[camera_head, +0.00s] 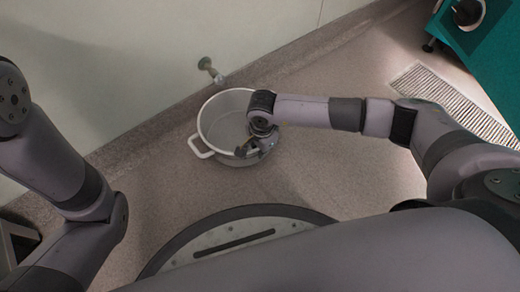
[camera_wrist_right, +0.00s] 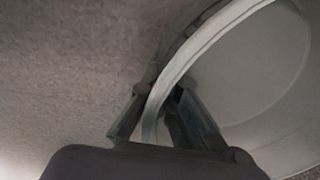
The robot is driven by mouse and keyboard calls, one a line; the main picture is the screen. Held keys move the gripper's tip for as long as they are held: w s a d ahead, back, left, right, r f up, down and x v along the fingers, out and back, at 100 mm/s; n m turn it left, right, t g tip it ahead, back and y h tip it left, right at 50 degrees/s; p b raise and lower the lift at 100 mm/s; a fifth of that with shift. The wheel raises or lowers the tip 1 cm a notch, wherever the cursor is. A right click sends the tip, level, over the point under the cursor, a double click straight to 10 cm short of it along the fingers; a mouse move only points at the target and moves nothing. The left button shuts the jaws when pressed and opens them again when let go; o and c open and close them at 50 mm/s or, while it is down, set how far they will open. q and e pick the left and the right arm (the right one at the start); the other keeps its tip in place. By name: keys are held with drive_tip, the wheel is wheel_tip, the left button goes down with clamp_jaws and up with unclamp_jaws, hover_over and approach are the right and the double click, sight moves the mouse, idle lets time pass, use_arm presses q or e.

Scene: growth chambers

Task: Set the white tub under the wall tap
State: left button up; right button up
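The white tub (camera_head: 208,128) stands upright on the floor close to the wall, with a loop handle on its left side. The wall tap (camera_head: 209,67) sticks out of the wall just behind the tub's far rim in the head view. My right gripper (camera_head: 246,150) is at the tub's near right side. In the right wrist view, its two fingers (camera_wrist_right: 160,95) lie on either side of the tub's white rim (camera_wrist_right: 205,38) and appear closed on it. The gripper covers part of that side. My left arm is at the left, its gripper out of view.
A floor drain grate (camera_head: 455,103) lies at the right, beside a green cabinet (camera_head: 490,40) at the upper right. A raised skirting (camera_head: 150,123) runs along the wall's foot. The floor left and right of the tub is clear.

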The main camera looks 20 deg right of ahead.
drive_tip(key=o, duration=0.5)
drive_tip(key=shift+c, duration=0.2)
wheel_tip(320, 180, up, 12)
drive_tip(key=p, duration=0.9)
drive_tip(key=shift+s+r, duration=0.15)
drive_tip(key=shift+s, duration=0.15)
drive_tip(key=shift+d, duration=0.1)
